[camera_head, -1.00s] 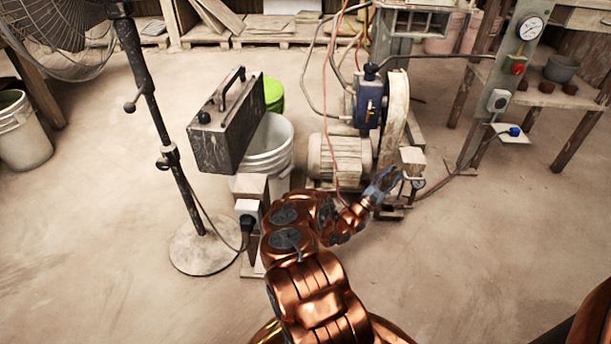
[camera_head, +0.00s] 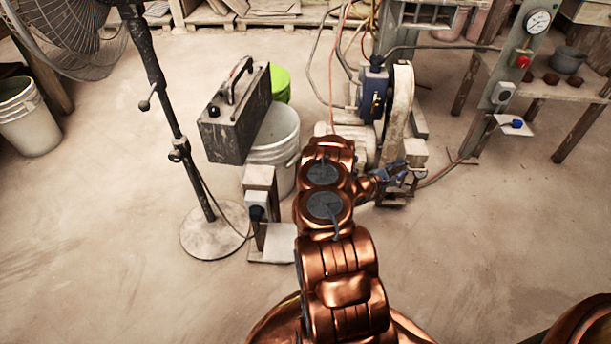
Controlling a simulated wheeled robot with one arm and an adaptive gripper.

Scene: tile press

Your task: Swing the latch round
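My gripper (camera_head: 397,172) is at the end of my copper-coloured arm, right of centre. It is small and dark, and I cannot tell whether its fingers are open or shut. It is close beside a short pale post (camera_head: 413,153) at the foot of the press. A small metal piece (camera_head: 418,175), which may be the latch, shows on the post's front just right of the gripper. I cannot tell whether the gripper touches it. My arm hides part of the motor and the floor in front of it.
The press's blue unit (camera_head: 373,92) and pale wheel guard (camera_head: 399,105) stand behind the gripper. A white bucket (camera_head: 272,150), a dark case (camera_head: 233,125) and a fan stand (camera_head: 212,232) are to the left. A gauge panel (camera_head: 512,70) is at the right.

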